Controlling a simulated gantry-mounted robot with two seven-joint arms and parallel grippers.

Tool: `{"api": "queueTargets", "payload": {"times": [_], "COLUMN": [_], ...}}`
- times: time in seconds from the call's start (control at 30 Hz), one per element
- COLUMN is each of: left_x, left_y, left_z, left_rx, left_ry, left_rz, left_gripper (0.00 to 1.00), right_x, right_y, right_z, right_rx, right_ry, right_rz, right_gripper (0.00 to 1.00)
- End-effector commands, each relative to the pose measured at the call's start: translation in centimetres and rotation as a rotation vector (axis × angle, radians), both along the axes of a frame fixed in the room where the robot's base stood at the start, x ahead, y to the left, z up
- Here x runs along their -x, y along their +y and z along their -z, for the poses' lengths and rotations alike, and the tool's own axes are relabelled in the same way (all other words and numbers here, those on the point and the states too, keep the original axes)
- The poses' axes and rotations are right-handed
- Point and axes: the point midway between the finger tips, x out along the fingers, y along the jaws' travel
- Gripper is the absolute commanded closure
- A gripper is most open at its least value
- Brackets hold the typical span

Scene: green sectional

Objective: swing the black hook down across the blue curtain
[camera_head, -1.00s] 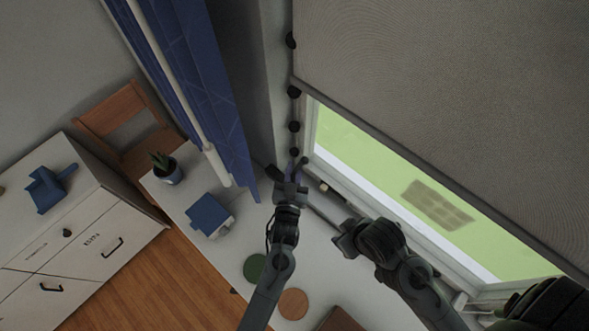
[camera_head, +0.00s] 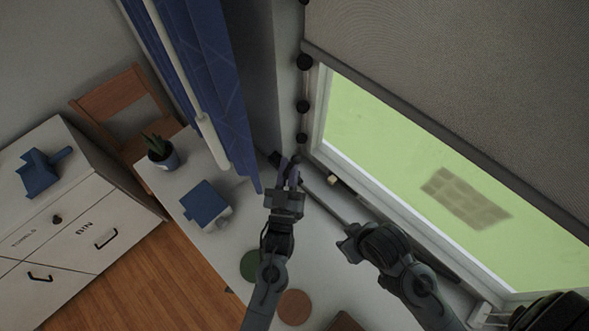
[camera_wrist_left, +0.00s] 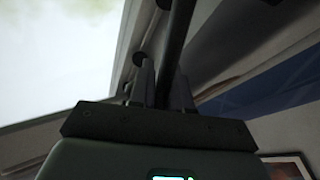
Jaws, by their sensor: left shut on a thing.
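The blue curtain (camera_head: 213,75) hangs at the upper left in the head view; a dark blue area also shows at the right of the left wrist view (camera_wrist_left: 275,95). My left gripper (camera_head: 289,172) is just right of the curtain's lower end. It is shut on a dark rod, which looks like the black hook; the rod (camera_wrist_left: 180,35) rises from between the fingers in the left wrist view. In the head view the rod (camera_head: 325,207) slants down right towards my right gripper (camera_head: 346,246). Whether the right gripper touches it, or is open, I cannot tell.
A cord with black beads (camera_head: 302,107) hangs beside the grey blind (camera_head: 450,70) and window. A white pole (camera_head: 178,75) runs before the curtain.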

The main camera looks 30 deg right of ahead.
Motion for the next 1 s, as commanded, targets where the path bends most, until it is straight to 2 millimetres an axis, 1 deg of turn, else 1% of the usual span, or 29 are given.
{"api": "queueTargets", "payload": {"times": [0.03, 0.2, 0.3, 0.5, 0.87, 0.9, 0.97, 1.0], "left_x": [0.1, 0.4, 0.5, 0.6, 0.6, 0.6, 0.6, 0.6], "left_y": [0.3, 1.1, 1.4, 1.7, 1.7, 1.7, 1.7, 1.7], "left_z": [0.9, 1.0, 0.9, 0.8, 0.7, 0.7, 0.7, 0.7], "left_rx": [0.029, 0.109, 0.141, 0.171, 0.173, 0.173, 0.173, 0.173], "left_ry": [-0.009, -0.039, -0.050, -0.060, -0.061, -0.061, -0.061, -0.061], "left_rz": [-0.002, 0.000, -0.001, -0.001, 0.000, 0.000, 0.000, 0.000], "left_gripper": [1.00, 1.00, 1.00, 1.00, 1.00, 0.78, 0.68, 0.62], "right_x": [0.0, 0.0, 0.0, 0.0, 0.0, 0.0, 0.0, 0.0], "right_y": [0.0, 0.1, 0.2, 0.2, 0.1, 0.1, 0.0, 0.0], "right_z": [1.5, 3.3, 3.9, 4.4, 4.3, 4.3, 4.3, 4.3], "right_rx": [-0.001, -0.005, -0.008, -0.008, -0.005, -0.004, -0.002, -0.001], "right_ry": [0.000, 0.001, 0.001, 0.000, 0.001, 0.001, 0.000, 0.000], "right_rz": [0.001, 0.004, 0.005, 0.006, 0.004, 0.003, 0.001, 0.001], "right_gripper": [0.57, 0.57, 0.57, 0.57, 0.57, 0.57, 0.57, 0.57]}}
